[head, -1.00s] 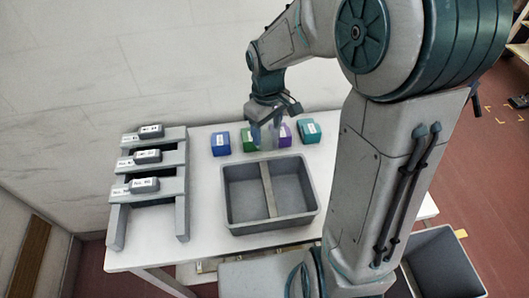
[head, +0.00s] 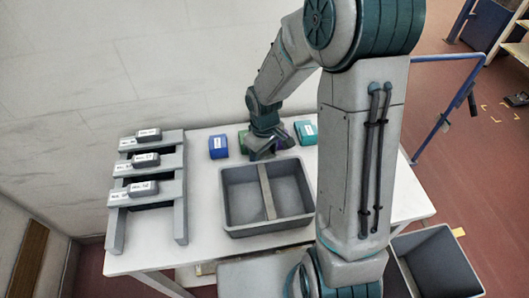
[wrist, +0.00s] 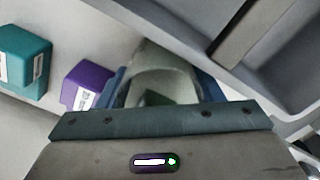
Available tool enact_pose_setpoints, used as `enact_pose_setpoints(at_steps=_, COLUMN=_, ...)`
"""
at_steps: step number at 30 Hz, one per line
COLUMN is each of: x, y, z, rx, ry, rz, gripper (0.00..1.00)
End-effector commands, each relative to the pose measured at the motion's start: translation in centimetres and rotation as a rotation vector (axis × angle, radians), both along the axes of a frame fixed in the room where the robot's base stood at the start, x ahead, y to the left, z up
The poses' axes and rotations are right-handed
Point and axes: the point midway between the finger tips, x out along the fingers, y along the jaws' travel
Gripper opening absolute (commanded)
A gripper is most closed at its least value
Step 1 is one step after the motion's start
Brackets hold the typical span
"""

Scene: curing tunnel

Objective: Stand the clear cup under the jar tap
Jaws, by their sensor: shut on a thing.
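My gripper (head: 263,152) is low over the table, just behind the grey divided bin. In the wrist view its blue fingers (wrist: 165,88) are shut on a pale, see-through cup (wrist: 163,62) with a rounded rim. In the head view my wrist and fingers hide most of the cup. I cannot tell whether its base touches the table. I see no jar or tap in these views.
The grey bin (head: 228,207) stands on the white table (head: 205,250). Blue (head: 218,147), green, purple (wrist: 85,87) and teal (head: 306,132) labelled boxes line the back. A stepped rack (head: 180,200) with labelled blocks stands left. Another grey bin (head: 432,235) is at lower right.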

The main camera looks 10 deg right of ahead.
Motion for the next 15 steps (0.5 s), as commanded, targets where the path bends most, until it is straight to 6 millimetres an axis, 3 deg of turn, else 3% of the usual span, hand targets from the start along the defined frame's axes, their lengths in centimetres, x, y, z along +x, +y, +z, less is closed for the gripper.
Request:
enact_pose_setpoints(at_steps=5, x=0.01, y=0.01, z=-0.39, rx=0.000, ry=0.000, rz=0.000, gripper=0.38)
enact_pose_setpoints(at_steps=6, x=0.01, y=0.01, z=-0.41, rx=0.000, ry=0.000, rz=0.000, gripper=0.63)
enact_pose_setpoints(at_steps=8, x=0.01, y=0.01, z=-0.29, rx=0.000, ry=0.000, rz=0.000, gripper=0.79)
enact_pose_setpoints(at_steps=15, x=0.00, y=0.00, z=-0.28, rx=0.000, ry=0.000, rz=0.000, gripper=0.82)
